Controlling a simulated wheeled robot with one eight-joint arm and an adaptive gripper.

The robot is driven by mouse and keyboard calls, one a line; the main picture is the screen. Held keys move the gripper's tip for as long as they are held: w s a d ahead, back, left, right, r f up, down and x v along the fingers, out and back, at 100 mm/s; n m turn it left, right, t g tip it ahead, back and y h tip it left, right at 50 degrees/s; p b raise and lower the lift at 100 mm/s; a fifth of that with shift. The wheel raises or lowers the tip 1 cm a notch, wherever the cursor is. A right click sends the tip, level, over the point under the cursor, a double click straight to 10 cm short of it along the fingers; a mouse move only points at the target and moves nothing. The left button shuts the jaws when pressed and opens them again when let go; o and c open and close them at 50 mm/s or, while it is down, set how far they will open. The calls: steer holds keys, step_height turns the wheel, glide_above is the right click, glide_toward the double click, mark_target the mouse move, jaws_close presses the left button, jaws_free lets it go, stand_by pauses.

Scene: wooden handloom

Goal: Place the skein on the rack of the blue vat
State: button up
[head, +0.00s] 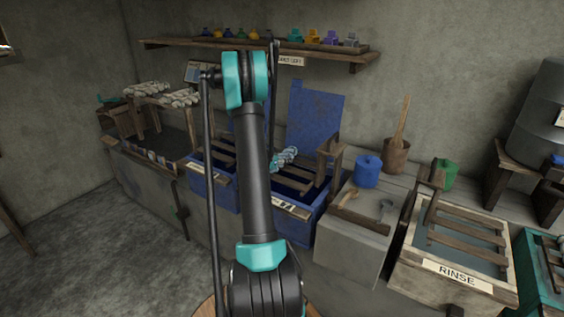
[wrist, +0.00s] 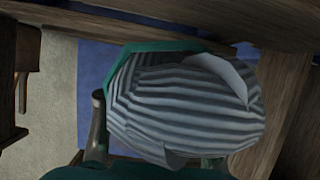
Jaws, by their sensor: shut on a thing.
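The skein (wrist: 185,105) is pale grey-white with dark stripes and fills the middle of the wrist view. My gripper (wrist: 150,145) is shut on it. In the head view the skein (head: 284,158) shows just right of my arm, over the blue vat (head: 305,225), near the wooden slats of its rack (head: 318,178). In the wrist view wooden bars (wrist: 282,115) run close beside and above the skein. I cannot tell whether the skein touches them. My arm hides part of the vat and most of the gripper in the head view.
A raised blue lid (head: 316,112) and a wooden upright (head: 328,160) stand close by. Another blue vat (head: 215,187) is to the left. Several pale skeins (head: 180,97) lie on a stand at far left. A blue pot (head: 368,171) and the rinse vat (head: 408,265) are right.

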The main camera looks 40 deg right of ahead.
steer(key=shift+f, duration=0.6)
steer(key=o, duration=1.2)
steer(key=shift+o, duration=0.2)
steer(key=v, duration=1.2)
steer(key=s+a+n+y, duration=0.4)
steer(key=s+a, duration=0.4)
steer(key=a, duration=0.3)
steer(key=s+a+f+n+y, duration=0.1)
steer(key=s+a+n+y, duration=0.3)
steer(key=s+a, duration=0.4)
steer(key=s+a+n+y, duration=0.4)
steer(key=s+a, duration=0.4)
steer(key=a, duration=0.6)
steer(key=shift+f+n+g, duration=0.3)
steer(key=shift+n+g, duration=0.1)
steer(key=shift+n, duration=0.4)
steer(key=shift+s+a, duration=0.1)
steer(key=shift+s, duration=0.05)
